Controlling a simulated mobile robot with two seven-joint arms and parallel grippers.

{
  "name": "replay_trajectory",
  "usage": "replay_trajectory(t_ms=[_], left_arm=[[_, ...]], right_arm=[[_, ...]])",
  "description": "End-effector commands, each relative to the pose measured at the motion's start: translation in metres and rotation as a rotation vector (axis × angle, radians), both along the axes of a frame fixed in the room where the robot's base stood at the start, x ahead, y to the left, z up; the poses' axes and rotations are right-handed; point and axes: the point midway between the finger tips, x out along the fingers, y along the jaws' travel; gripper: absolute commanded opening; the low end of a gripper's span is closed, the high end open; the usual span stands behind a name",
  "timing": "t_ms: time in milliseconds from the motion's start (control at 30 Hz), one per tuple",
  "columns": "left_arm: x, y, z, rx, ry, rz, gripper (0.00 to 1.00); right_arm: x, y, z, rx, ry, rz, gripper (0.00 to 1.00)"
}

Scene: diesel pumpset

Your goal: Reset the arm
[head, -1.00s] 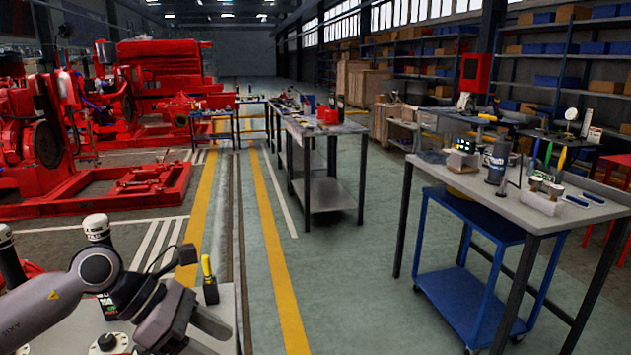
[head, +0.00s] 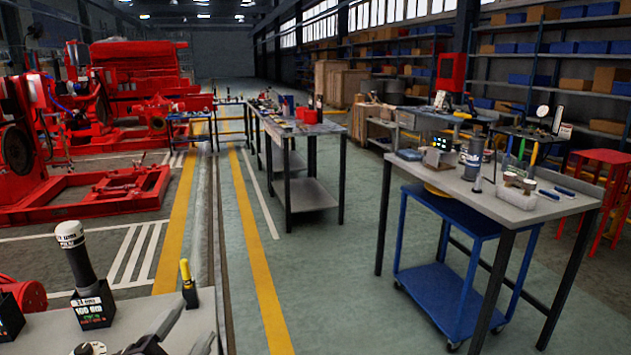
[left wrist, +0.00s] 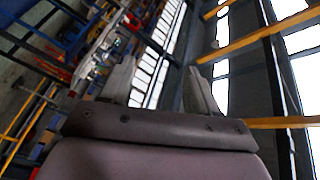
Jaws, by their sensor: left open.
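My left gripper (head: 187,333) shows only in part at the bottom edge of the head view, low over the near grey table (head: 135,320). In the left wrist view its two fingers (left wrist: 158,85) stand apart with nothing between them. That view looks toward windows and yellow beams. Most of my left arm is out of the head view. My right gripper is in neither view.
On the near table stand a black cylinder with a white cap (head: 77,255) and a yellow-topped tool in a black holder (head: 187,283). A workbench (head: 440,175) with instruments and a blue cart (head: 440,285) stand at right. The floor between is clear.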

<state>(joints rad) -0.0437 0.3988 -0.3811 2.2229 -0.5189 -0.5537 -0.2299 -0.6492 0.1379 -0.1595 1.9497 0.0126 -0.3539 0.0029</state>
Motion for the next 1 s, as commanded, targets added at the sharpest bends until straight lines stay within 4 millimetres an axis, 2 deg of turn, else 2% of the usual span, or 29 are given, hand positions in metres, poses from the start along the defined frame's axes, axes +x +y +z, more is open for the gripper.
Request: replay_trajectory(t_ms=[33,167,200,333,500,767,1000], left_arm=[[-0.009,0.011,-0.022,-0.079,0.108,0.056,0.60],[-0.041,0.035,-0.078,-0.266,0.395,0.206,0.60],[-0.054,0.040,-0.095,-0.319,0.485,0.252,0.60],[-0.102,0.050,-0.142,-0.459,0.749,0.380,0.60],[-0.159,0.052,-0.177,-0.571,1.003,0.504,0.60],[-0.236,0.047,-0.202,-0.679,1.309,0.644,0.60],[-0.213,0.039,-0.245,-0.718,1.221,0.568,0.60]], right_arm=[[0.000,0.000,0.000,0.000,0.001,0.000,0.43],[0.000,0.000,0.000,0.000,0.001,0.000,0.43],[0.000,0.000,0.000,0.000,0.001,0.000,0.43],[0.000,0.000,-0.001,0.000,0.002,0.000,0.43],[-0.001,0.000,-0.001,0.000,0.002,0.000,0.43],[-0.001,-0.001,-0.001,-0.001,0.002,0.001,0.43],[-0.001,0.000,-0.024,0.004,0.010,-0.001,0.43]])
